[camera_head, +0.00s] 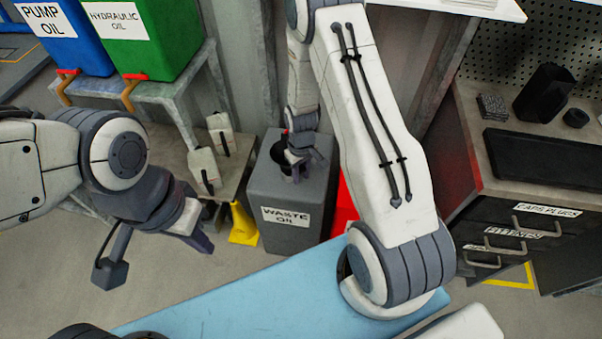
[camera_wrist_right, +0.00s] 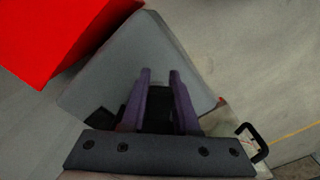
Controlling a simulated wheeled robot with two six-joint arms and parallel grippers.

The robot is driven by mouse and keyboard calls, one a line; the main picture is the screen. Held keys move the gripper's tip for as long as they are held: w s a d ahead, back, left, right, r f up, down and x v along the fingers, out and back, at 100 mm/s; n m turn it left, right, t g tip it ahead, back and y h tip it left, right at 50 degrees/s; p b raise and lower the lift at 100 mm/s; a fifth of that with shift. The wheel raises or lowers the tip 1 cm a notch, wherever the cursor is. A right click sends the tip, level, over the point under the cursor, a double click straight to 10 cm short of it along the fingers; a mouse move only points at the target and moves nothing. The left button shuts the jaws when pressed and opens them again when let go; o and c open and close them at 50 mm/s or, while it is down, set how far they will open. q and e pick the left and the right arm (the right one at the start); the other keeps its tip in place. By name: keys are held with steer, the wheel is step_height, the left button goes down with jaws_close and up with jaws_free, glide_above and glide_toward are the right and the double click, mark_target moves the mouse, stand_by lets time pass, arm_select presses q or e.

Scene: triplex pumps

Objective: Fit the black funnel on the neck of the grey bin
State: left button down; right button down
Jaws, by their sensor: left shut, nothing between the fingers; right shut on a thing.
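The grey bin (camera_head: 262,185) labelled "WASTE OIL" stands on the floor in the middle of the head view. The black funnel (camera_head: 279,152) is over the bin's top, partly covered by my right gripper (camera_head: 297,166). My right gripper is shut on the funnel. In the right wrist view the purple fingers (camera_wrist_right: 159,78) have a black part between them, above the grey bin's top (camera_wrist_right: 125,65). The bin's neck is hidden, so I cannot tell whether the funnel sits on it. My left gripper (camera_head: 205,247) is shut and empty, left of the bin.
A blue bin (camera_head: 85,50) and a green bin (camera_head: 160,55) stand on a rack at upper left. A drawer cabinet (camera_head: 500,215) is at right.

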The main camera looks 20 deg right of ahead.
steer(key=shift+f+b, duration=0.75)
steer(key=shift+f, duration=0.45)
steer(key=c, duration=0.6)
jaws_free()
step_height(320, 180, up, 10)
steer(key=shift+r+p, duration=0.25)
steer(key=shift+p, duration=0.1)
